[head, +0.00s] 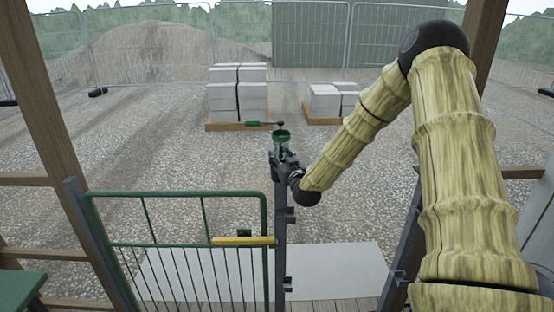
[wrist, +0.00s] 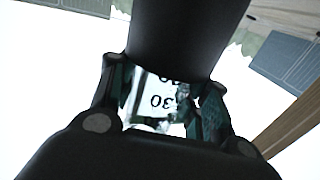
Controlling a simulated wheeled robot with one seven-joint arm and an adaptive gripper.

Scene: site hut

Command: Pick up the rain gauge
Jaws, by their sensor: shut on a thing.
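The rain gauge (head: 282,135) shows in the head view as a green funnel-like top above my gripper (head: 284,158), over the gate post's top. My gripper is shut on the gauge's body. In the wrist view, the pale, clear tube of the rain gauge (wrist: 158,103), with dark numbers including 30, is between the two fingers of my gripper (wrist: 162,100). A dark round part rises above it and blocks much of that view. The gauge's lower end is hidden, and I cannot tell whether it touches the post.
A grey post (head: 280,235) stands below my gripper, beside a green barred gate (head: 180,250) with a yellow bar (head: 243,241). A pale slab (head: 335,268) lies beyond. Block stacks (head: 238,95) (head: 330,103) stand on pallets farther out. A timber upright (head: 50,130) is at left.

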